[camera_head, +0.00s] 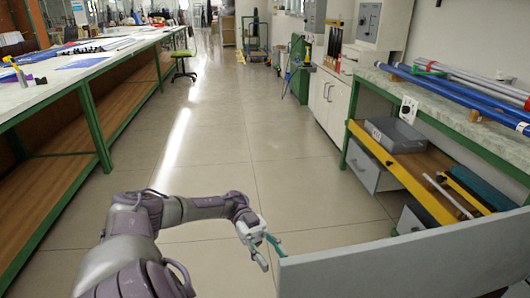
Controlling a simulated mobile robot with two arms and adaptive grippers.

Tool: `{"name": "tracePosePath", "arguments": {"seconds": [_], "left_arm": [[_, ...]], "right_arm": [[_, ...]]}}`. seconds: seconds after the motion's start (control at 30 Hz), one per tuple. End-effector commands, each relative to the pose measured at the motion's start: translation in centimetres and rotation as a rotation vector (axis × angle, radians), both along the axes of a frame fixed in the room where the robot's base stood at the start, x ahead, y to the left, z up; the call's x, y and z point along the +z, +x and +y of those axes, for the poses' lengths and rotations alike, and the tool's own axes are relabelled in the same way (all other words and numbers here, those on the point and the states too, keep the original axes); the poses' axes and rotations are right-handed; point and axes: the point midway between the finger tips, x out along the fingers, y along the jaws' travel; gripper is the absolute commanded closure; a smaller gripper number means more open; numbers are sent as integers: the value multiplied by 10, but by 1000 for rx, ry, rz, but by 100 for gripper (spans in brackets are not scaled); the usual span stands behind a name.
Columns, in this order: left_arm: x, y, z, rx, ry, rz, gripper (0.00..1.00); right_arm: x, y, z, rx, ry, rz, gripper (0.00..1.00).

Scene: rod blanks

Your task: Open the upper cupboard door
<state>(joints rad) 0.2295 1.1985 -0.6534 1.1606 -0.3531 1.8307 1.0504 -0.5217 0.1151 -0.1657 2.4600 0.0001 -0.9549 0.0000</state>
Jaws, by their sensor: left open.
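A flat light-grey panel (400,268), which looks like the cupboard door, juts in from the right edge at the bottom of the head view. It stands out from the right side, and the cupboard body itself is not in view. My left gripper (272,260) is open at the panel's free left end. No handle shows on the part of the panel in view. My right gripper is out of view.
A workbench (485,135) with blue and grey rods stands at the right, with a yellow-edged shelf (412,180) and grey bins below. A long green-legged table (50,95) runs along the left. The tiled floor (240,140) between them is clear.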

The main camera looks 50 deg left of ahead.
Motion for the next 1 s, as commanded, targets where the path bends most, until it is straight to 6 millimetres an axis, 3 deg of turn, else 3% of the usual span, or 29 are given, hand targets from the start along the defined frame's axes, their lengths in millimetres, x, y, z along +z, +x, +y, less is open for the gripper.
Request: {"name": "tracePosePath", "arguments": {"seconds": [0.1,0.3,1.0], "left_arm": [[0,3,19,2,-1,-2,57],[0,4,35,0,-1,0,57],[2,4,37,-1,0,1,57]], "right_arm": [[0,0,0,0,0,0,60],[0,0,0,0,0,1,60],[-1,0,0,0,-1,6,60]]}}
